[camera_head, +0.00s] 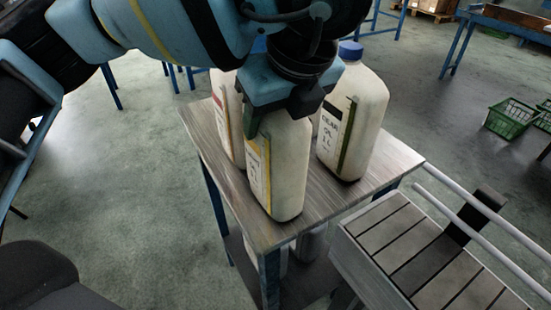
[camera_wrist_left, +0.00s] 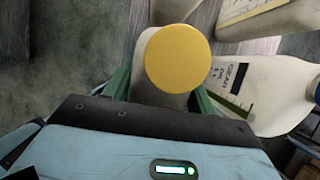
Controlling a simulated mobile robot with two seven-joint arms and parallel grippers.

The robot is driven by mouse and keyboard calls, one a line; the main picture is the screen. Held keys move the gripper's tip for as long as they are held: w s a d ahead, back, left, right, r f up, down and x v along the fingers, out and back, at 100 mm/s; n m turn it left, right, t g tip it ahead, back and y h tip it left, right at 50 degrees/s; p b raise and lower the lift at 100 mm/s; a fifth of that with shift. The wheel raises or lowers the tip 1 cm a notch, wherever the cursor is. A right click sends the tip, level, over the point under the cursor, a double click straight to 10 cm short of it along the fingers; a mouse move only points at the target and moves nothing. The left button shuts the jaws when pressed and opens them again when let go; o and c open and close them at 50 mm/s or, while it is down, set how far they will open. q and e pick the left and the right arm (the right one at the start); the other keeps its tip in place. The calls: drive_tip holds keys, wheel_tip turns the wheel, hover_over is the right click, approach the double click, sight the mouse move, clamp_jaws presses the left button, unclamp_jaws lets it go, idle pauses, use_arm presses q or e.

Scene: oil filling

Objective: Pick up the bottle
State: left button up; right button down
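A white bottle with a yellow-striped label (camera_head: 287,165) stands upright at the front of a small grey-topped table (camera_head: 212,160). Its round yellow cap (camera_wrist_left: 178,59) shows in the left wrist view; in the head view my gripper hides the cap. My left gripper (camera_head: 282,108) is over the top of this bottle. Its green fingers (camera_wrist_left: 160,92) are spread on either side of the bottle below the cap. Whether they touch it is unclear. My right gripper is not in view.
A white bottle with a blue cap and dark label (camera_head: 364,122) stands close on the right. A red-labelled bottle (camera_head: 228,112) stands behind on the left. A slatted grey surface with rails (camera_head: 408,240) is at the lower right. Green crates (camera_head: 510,118) are on the floor.

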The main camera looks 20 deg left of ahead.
use_arm(q)
clamp_jaws()
drive_tip(key=shift+r, duration=0.15)
